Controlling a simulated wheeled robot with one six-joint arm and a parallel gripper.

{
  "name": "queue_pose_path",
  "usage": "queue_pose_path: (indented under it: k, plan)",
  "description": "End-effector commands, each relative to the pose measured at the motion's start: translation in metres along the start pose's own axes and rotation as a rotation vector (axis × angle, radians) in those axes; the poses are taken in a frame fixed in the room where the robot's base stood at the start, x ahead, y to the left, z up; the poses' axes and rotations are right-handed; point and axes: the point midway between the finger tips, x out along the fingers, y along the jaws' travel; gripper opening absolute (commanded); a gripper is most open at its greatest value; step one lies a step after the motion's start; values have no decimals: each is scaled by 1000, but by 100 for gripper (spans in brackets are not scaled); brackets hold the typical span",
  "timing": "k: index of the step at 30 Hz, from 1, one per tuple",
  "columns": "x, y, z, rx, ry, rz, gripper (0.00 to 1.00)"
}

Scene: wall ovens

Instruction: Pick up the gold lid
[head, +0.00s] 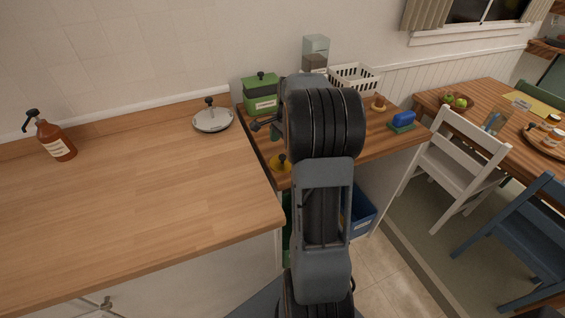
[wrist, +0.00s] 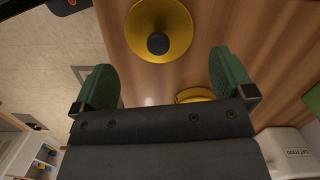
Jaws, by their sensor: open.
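The gold lid (head: 281,163), round with a dark knob, lies near the left front edge of the smaller wooden counter in the head view. In the wrist view the gold lid (wrist: 180,28) is at the top centre, knob facing the camera, beyond the fingertips and touched by neither. My gripper (wrist: 165,75) is open and empty, its two green fingers spread wide. In the head view my gripper (head: 268,128) is partly hidden by my arm, above the counter and behind the lid. A second yellow curved thing (wrist: 194,95) shows between the fingers, partly covered by my gripper.
A silver lid (head: 213,120) and a brown bottle (head: 54,137) stand on the long counter at left. A green canister (head: 260,94), a white basket (head: 354,78) and a blue-and-green sponge (head: 402,122) are on the smaller counter. Chairs and a dining table are at right.

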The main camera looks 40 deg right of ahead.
Motion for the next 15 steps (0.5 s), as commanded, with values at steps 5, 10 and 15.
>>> queue_pose_path:
  k: [5,10,15]
  plan:
    - [10,1,1,-1,-1,2,100]
    - [33,2,3,-2,-2,4,100]
    - [51,1,2,-2,0,1,100]
